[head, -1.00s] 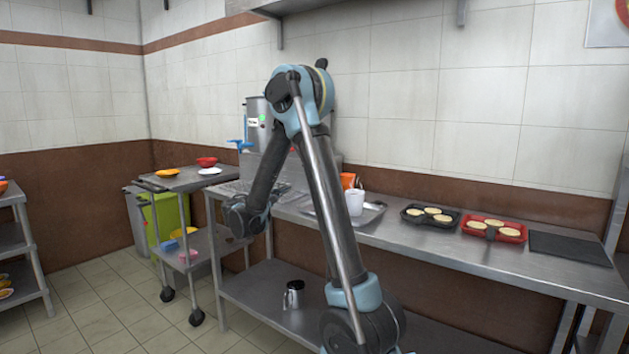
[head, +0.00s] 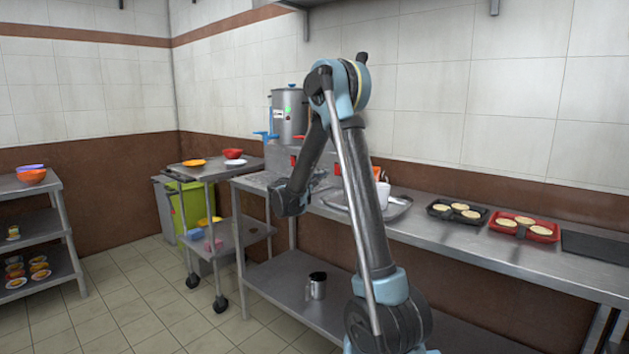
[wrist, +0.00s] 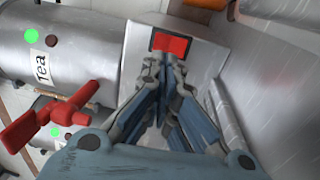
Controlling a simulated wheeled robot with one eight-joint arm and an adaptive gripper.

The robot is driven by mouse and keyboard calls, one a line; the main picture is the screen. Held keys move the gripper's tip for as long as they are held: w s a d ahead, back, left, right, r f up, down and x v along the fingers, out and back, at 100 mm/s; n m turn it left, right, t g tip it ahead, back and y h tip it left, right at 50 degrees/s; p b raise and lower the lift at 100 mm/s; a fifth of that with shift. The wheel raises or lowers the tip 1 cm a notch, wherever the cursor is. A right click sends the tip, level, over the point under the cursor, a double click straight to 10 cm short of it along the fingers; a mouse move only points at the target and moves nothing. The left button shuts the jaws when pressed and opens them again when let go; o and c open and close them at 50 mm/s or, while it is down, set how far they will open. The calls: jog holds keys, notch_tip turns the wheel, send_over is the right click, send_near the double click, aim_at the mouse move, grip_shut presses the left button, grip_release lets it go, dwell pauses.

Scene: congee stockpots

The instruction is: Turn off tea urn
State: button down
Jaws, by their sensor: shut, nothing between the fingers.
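The tea urn (wrist: 75,42) is a silver cylinder lying sideways in the wrist view, with a "Tea" label and a lit green round mark. A red rocker switch (wrist: 171,45) in a dark frame sits on the pale grey box beside it. My gripper (wrist: 168,65) is shut and empty, its fingertips just below the switch in the picture; I cannot tell if they touch it. A red tap handle (wrist: 45,118) is left of the fingers.
A silver urn with a blue tap (head: 289,112) stands at the counter's back left. The counter (head: 455,243) holds a tray with a white cup (head: 383,194) and two food pans. A trolley (head: 207,172) with bowls stands left. Open floor lies between trolley and shelf.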

jog(key=shift+x, duration=2.65)
